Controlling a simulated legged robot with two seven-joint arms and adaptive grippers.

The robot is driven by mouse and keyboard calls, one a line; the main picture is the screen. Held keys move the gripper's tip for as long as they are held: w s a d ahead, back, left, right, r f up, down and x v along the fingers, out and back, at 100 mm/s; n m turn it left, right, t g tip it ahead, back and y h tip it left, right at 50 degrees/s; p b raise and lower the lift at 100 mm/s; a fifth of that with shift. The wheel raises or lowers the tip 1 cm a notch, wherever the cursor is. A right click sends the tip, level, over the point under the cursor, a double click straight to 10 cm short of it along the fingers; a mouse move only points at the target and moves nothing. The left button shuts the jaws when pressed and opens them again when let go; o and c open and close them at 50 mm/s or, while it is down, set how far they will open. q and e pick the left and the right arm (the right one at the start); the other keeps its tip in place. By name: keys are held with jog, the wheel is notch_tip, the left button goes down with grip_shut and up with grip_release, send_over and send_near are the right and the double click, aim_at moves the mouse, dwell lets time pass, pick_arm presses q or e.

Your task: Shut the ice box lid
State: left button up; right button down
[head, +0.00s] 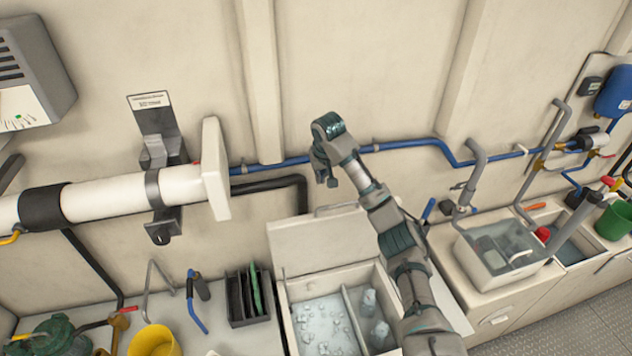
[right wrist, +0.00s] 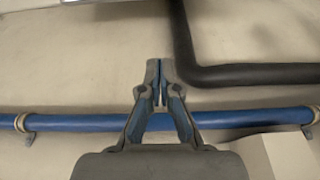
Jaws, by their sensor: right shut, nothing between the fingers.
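The ice box (head: 283,308) stands at the bottom middle of the head view, with ice and a few clear bottles inside, split by a divider. Its pale lid (head: 310,245) stands open, raised at the back edge near the wall. My right arm crosses in front of the lid's right part and hides some of it and of the box. My right gripper (head: 325,180) is above the lid, apart from it, near the wall. In the right wrist view its fingers (right wrist: 160,72) are shut with nothing between them. My left gripper is not in view.
A blue pipe (head: 405,145) and a black hose (head: 275,184) run along the wall behind the gripper. A dark slotted rack (head: 248,297) and a yellow bucket (head: 153,341) stand left of the box. A sink-like basin (head: 505,265) is to the right.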

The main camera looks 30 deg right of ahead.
aim_at(322, 211)
jog(key=p+x, duration=0.2)
jog(key=x, duration=0.7)
jog(key=s, duration=0.3)
jog(key=s+a+r+p, duration=0.1)
jog(key=shift+s, duration=0.25)
jog(key=shift+w+a+f, duration=0.1)
jog(key=shift+f, duration=0.05)
jog(key=shift+w+f, duration=0.1)
